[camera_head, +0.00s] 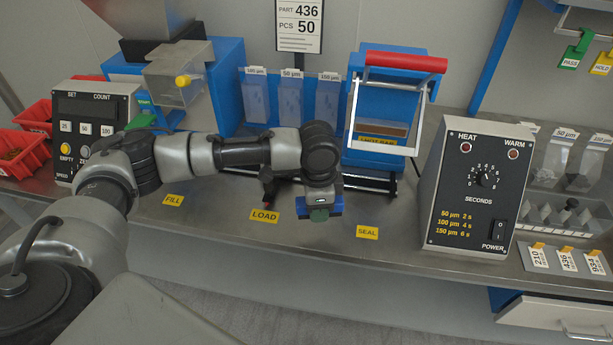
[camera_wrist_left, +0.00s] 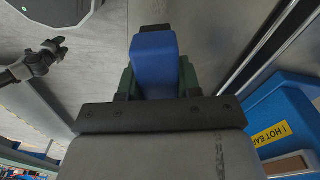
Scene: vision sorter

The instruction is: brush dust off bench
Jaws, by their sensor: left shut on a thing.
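My left gripper (camera_head: 322,212) is low over the front of the grey metal bench (camera_head: 215,222), between the LOAD and SEAL labels. It is shut on a blue block-shaped thing (camera_head: 336,205), which looks like a brush handle. In the left wrist view the blue thing (camera_wrist_left: 155,62) sits between the green finger pads, with a dark edge at its far end. I cannot tell whether it touches the bench. No dust can be made out on the bench. My right gripper is not seen in the head view.
The blue sealer (camera_head: 385,110) with a red handle stands behind, with metal rails in front. The heat timer box (camera_head: 472,190) is to the right. The counter box (camera_head: 93,118) and red bins (camera_head: 28,152) are left. Bench front around FILL (camera_head: 173,200) and SEAL (camera_head: 367,232) is clear.

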